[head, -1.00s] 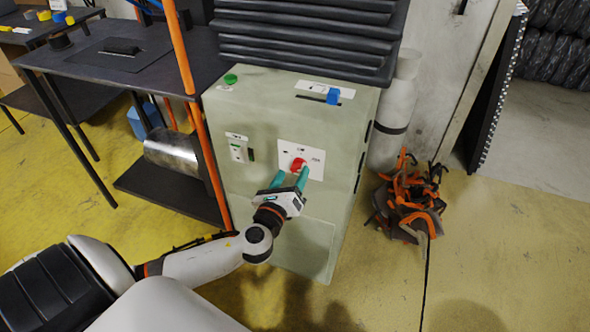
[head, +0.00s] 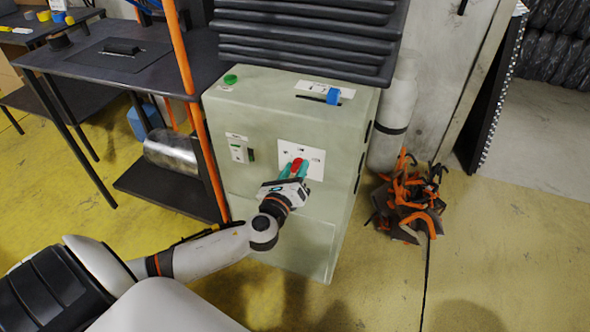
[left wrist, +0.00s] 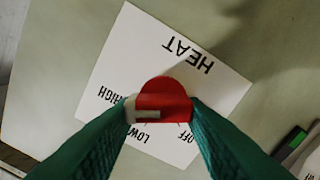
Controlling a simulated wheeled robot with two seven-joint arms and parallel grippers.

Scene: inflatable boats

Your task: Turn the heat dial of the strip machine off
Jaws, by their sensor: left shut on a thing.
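The heat dial (head: 297,163) is a red knob on a white plate (head: 317,160) on the front of the pale green strip machine (head: 285,113). In the left wrist view the red dial (left wrist: 163,98) sits between my green fingers, with HEAT, HIGH, LOW and OFF printed around it. Its white mark points left in that view, towards the HIGH and LOW side and away from OFF. My left gripper (head: 295,169) is shut on the dial, one finger on each side; it also shows in the left wrist view (left wrist: 163,110). My right gripper is out of view.
A green button (head: 230,79) and a blue slider (head: 333,96) are on the machine's top. A small switch panel (head: 238,149) is left of the dial. An orange post (head: 190,90) and dark table (head: 110,60) stand left; an orange-black pile (head: 408,200) lies right.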

